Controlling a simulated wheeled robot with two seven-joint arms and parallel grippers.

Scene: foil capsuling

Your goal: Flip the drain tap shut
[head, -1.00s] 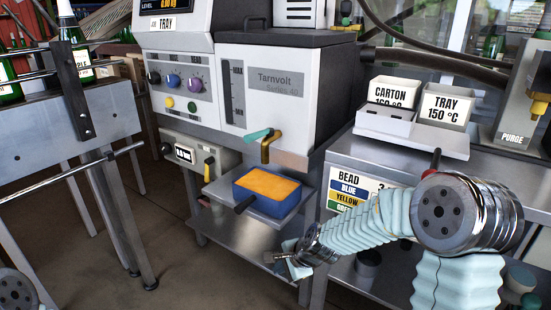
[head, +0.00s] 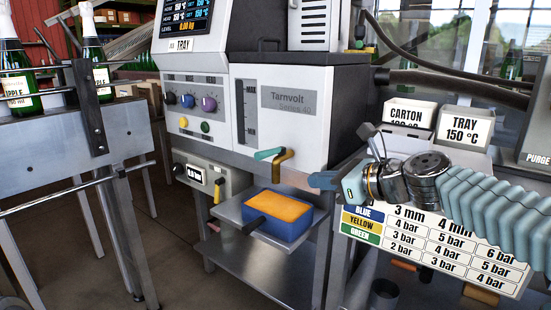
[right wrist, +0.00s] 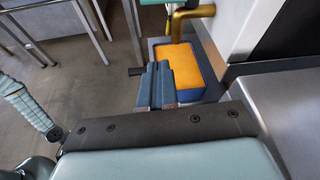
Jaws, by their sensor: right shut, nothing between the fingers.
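The drain tap is a brass spout (head: 283,158) with a teal lever (head: 267,153) on the lower front of the white Tarnvolt tank (head: 290,112). The lever lies roughly level, pointing left. In the right wrist view the brass spout (right wrist: 190,18) is at the top, with a bit of teal lever (right wrist: 155,2) beside it. My right gripper (head: 318,180) is shut and empty, a little right of the tap and apart from it. Its closed blue fingers (right wrist: 155,88) show in the wrist view, pointing towards the tap side. My left gripper is not in view.
A blue tray with orange filling (head: 280,213) sits on a metal shelf (head: 228,211) below the tap. The control panel (head: 195,105) is left of the tank. A bead chart (head: 430,240) hangs at right.

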